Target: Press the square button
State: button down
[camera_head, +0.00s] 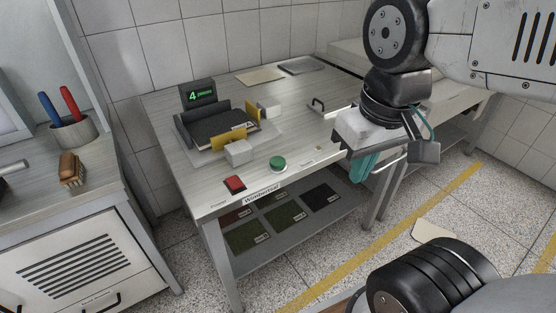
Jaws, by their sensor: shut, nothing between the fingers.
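The square button (234,183) is red and sits on a dark base at the front left corner of the grey worktable (185,180). A round green button (278,163) is to its right on the same tabletop. My gripper (363,168) has teal fingers and hangs near the table's right front edge, well to the right of both buttons and apart from them. It is shut and holds nothing. The fingertips are partly hidden by the gripper's own body and a bracket.
A paper machine (190,125) with a green-lit display (202,96) stands behind the buttons. Dark sample sheets (283,218) lie on the lower shelf. The tabletop around the buttons is mostly clear.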

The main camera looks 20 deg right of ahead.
aim_at(276, 162)
jog(key=z, duration=0.95)
jog(key=k, duration=0.85)
jog(key=u, duration=0.65)
jog(key=i, duration=0.5)
